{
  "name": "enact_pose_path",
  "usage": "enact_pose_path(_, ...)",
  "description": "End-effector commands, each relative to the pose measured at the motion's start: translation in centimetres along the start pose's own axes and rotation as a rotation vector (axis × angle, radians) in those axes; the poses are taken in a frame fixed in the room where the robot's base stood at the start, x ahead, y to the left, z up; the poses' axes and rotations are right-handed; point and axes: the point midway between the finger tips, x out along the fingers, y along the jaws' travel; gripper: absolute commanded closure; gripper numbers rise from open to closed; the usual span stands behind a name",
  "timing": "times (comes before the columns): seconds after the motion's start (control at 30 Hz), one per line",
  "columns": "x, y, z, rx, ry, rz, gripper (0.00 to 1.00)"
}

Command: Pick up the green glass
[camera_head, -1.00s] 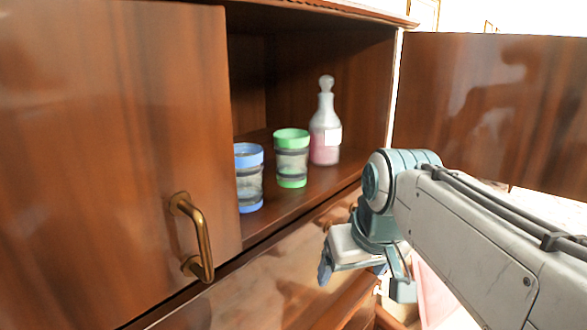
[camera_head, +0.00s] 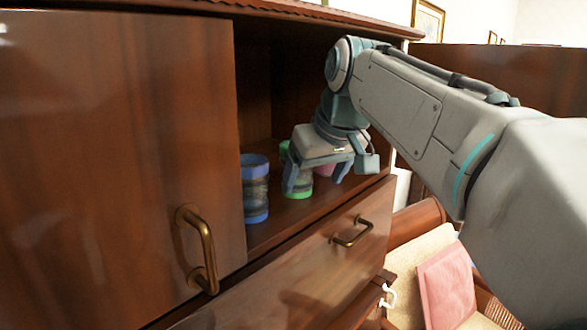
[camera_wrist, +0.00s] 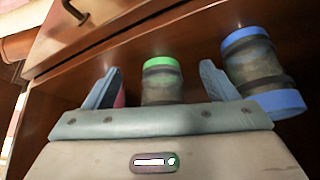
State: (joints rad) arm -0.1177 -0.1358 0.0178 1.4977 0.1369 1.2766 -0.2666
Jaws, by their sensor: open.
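The green glass (camera_head: 302,191), with green rim and base and dark bands, stands upright on the cabinet shelf. In the head view, my gripper (camera_head: 322,183) is in front of it and hides most of it. The wrist view shows the green glass (camera_wrist: 161,80) between the two spread fingers of my gripper (camera_wrist: 160,67), with a space on each side. The gripper is open and holds nothing. How deep the glass sits between the fingers is hard to tell.
A blue glass (camera_head: 255,190) stands just left of the green one; in the wrist view it is beside the right finger (camera_wrist: 262,70). A closed door (camera_head: 120,170) bounds the shelf's left. A drawer handle (camera_head: 351,232) is below.

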Motion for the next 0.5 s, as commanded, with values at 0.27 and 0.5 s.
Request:
enact_pose_path(0.27, 1.0, 0.0, -1.9, -0.001, -0.001, 0.0, 0.2)
enact_pose_path(0.5, 2.7, -0.1, -5.1, -0.001, -0.002, -0.001, 0.2)
